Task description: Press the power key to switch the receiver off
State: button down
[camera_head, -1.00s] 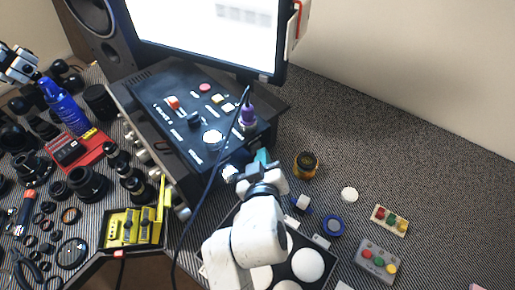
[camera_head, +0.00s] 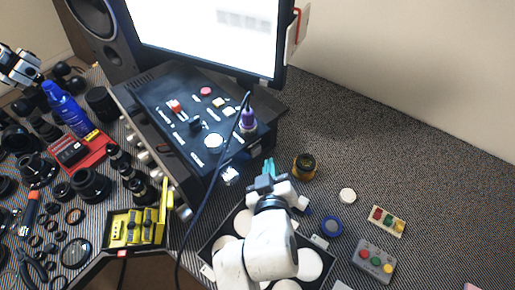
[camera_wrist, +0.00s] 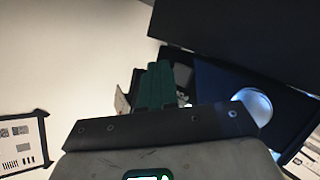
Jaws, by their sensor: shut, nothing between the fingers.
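The receiver (camera_head: 160,150) is a dark box with silver knobs along its front, at the left of the head view. A black panel (camera_head: 228,134) lies on top of it, bearing a red switch (camera_head: 175,106), a round red button (camera_head: 206,91), pale keys and a white dome (camera_head: 213,141). I cannot tell which control is the power key. My gripper (camera_head: 269,167) has teal fingers, shut and empty, to the right of the receiver's near corner and apart from it. In the wrist view the shut fingers (camera_wrist: 155,85) point up, with a white round part (camera_wrist: 254,106) on a dark surface to their right.
A black cable (camera_head: 212,180) hangs across the receiver's near end. A monitor (camera_head: 210,35) stands behind. A dark jar (camera_head: 304,166), a blue ring (camera_head: 332,226) and a grey button box (camera_head: 374,261) lie to the right. A yellow holder (camera_head: 136,228) and lens parts lie left. The far-right table is clear.

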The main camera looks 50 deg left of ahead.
jog(key=d+p, duration=0.2)
jog(key=d, duration=0.2)
jog(key=shift+d, duration=0.1)
dwell(0.3)
